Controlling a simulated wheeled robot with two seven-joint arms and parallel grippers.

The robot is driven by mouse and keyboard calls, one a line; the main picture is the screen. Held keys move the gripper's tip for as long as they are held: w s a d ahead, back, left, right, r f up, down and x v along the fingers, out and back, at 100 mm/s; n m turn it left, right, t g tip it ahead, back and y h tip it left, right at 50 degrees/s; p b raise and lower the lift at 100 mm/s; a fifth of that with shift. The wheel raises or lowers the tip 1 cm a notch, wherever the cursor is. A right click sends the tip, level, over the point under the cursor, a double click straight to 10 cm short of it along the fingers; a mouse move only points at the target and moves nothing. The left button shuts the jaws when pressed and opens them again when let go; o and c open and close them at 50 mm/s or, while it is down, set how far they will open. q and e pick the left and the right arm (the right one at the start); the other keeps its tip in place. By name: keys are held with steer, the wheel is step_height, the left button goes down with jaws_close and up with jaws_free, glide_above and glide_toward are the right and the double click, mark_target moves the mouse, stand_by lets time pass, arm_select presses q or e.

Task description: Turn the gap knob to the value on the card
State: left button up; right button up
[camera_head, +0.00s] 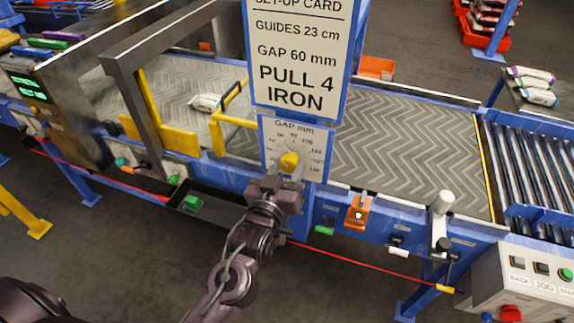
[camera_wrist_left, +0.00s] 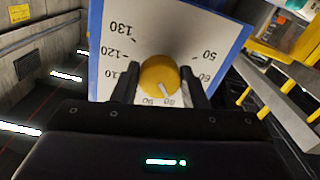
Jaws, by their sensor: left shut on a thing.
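The set-up card (camera_head: 297,55) reads guides 23 cm, gap 60 mm, pull 4 iron; its top line is cut off. Below it is the gap dial plate (camera_head: 314,165), marked in mm, with the yellow gap knob (camera_head: 289,161) in its middle. My left gripper (camera_head: 287,180) is at the knob. In the left wrist view, the fingers (camera_wrist_left: 158,88) stand on either side of the knob (camera_wrist_left: 157,74) and are shut on it. The knob's white pointer line lies towards the 80 mark. My right gripper is not in view.
A patterned conveyor belt (camera_head: 405,140) runs behind the dial, with a small sack (camera_head: 206,102) near a yellow guide (camera_head: 235,121). A red cord (camera_head: 365,264) runs along the front. An orange-mounted switch (camera_head: 357,212) and a grey lever (camera_head: 442,205) stand right of the dial.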

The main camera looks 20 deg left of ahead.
arm_select(q)
steer(key=n+p, duration=0.1)
steer(key=n, duration=0.4)
steer(key=shift+r+n, duration=0.1)
steer(key=shift+n, duration=0.2)
steer(key=shift+n+p, duration=0.35)
steer(key=shift+n, duration=1.55)
steer(key=o, duration=0.9)
steer(key=shift+o, duration=0.2)
steer(key=s+b, duration=0.2)
steer(key=s, duration=0.5)
steer(key=shift+s, duration=0.4)
